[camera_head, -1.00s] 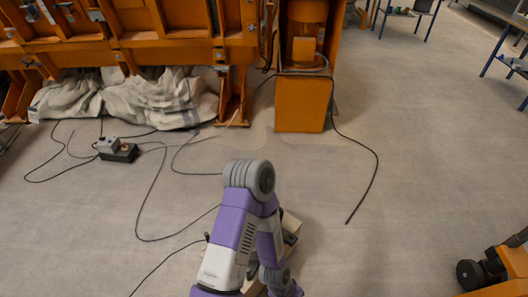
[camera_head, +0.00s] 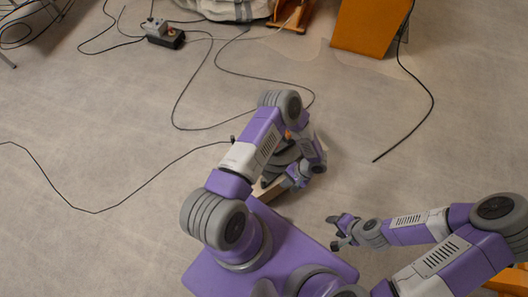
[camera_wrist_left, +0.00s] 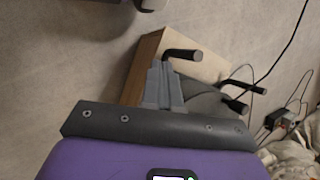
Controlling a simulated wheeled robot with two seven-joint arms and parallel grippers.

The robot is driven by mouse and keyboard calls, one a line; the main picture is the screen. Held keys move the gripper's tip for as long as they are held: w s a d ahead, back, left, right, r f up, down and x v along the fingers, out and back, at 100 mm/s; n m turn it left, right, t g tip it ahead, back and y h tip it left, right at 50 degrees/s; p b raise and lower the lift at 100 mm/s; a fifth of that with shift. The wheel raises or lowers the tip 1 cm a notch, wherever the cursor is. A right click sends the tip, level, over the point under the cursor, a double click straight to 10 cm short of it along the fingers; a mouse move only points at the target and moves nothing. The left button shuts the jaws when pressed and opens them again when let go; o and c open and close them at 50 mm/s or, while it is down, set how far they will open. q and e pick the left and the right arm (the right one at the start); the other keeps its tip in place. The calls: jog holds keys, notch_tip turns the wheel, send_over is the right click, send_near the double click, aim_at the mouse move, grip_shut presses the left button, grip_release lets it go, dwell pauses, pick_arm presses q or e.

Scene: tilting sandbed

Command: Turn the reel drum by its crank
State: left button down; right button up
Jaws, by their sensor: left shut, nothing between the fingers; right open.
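The reel stands low on the floor, partly hidden behind my left arm in the head view. Its pale wooden base (camera_head: 268,190) and grey drum (camera_head: 284,156) show there. In the left wrist view I see the pale wooden frame (camera_wrist_left: 205,65), the grey drum (camera_wrist_left: 205,104) and a bent black handle (camera_wrist_left: 183,54) at the frame. My right gripper (camera_head: 334,231) is open and empty, right of the reel.
Black cables (camera_head: 95,211) lie across the floor. A small switch box (camera_head: 163,32) is at the upper left. An orange machine panel (camera_head: 368,25) and pale cloth (camera_head: 225,8) stand at the back.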

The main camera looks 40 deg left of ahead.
aim_at(272, 160)
pick_arm(q)
jog(key=w+a+n+t+y, duration=0.25)
jog(key=w+a+y, duration=0.35)
jog(key=w, duration=0.3)
jog(key=shift+m+t, duration=0.25)
jog(key=shift+t, duration=0.1)
jog(key=b+x, duration=0.2)
jog(key=x, duration=0.7)
jog(key=shift+f, duration=0.15)
jog(key=a, duration=0.2)
jog(key=shift+a, duration=0.25)
jog(key=shift+s+a, duration=0.1)
jog(key=shift+a, duration=0.7)
